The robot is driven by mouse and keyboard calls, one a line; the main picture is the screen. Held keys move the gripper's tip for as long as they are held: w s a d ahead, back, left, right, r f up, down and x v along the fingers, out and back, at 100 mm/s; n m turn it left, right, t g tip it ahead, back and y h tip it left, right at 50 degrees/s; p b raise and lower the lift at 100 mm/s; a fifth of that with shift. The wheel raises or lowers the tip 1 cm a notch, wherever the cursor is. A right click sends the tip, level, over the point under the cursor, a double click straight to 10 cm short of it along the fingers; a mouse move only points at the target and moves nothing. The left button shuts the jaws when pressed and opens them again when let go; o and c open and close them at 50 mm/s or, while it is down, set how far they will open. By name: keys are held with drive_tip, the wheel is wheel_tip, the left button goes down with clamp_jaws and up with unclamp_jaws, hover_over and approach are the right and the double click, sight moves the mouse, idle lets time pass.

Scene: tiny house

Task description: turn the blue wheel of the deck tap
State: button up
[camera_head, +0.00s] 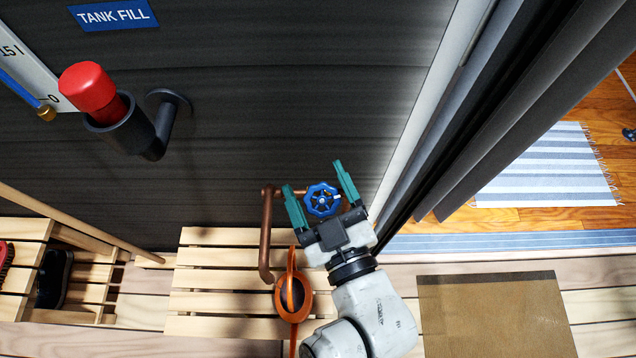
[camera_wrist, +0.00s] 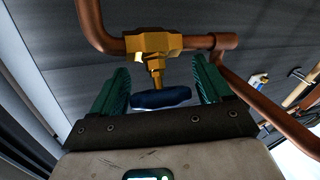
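The blue wheel (camera_head: 322,199) of the deck tap sits between the two green fingers of my gripper (camera_head: 320,186) in the head view. In the wrist view the blue wheel (camera_wrist: 161,97) is seen edge-on below the brass valve body (camera_wrist: 153,43). My gripper (camera_wrist: 163,88) is open, with a finger on each side of the wheel and a visible gap on both sides. The copper pipe (camera_head: 266,230) runs from the tap to the left and bends down.
An orange watering can (camera_head: 292,311) stands on the slatted wooden platform (camera_head: 215,280) below the pipe spout, close to my arm. A red-capped black fitting (camera_head: 125,125) is on the dark wall. A brown mat (camera_head: 490,318) lies right of my arm.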

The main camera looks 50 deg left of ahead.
drive_tip(key=c, duration=0.8)
drive_tip(key=shift+c, duration=0.2)
drive_tip(key=shift+w+m+p, duration=0.1)
drive_tip(key=shift+m+p, duration=0.2)
drive_tip(key=shift+p, duration=0.1)
drive_tip(key=m+t+p, duration=0.2)
drive_tip(key=p, duration=0.1)
drive_tip(key=shift+w+d+h, duration=0.15)
drive_tip(key=shift+h, duration=0.25)
drive_tip(key=shift+t+p, duration=0.4)
drive_tip(key=shift+p, duration=0.1)
drive_tip(key=m+t+h+p, duration=0.1)
drive_tip(key=m+p, duration=0.1)
drive_tip(key=p, duration=0.2)
drive_tip(key=shift+f+m+t, duration=0.15)
drive_tip(key=shift+m+t, duration=0.15)
drive_tip(key=shift+f, duration=0.1)
drive_tip(key=o, duration=1)
drive_tip(key=shift+r, duration=0.2)
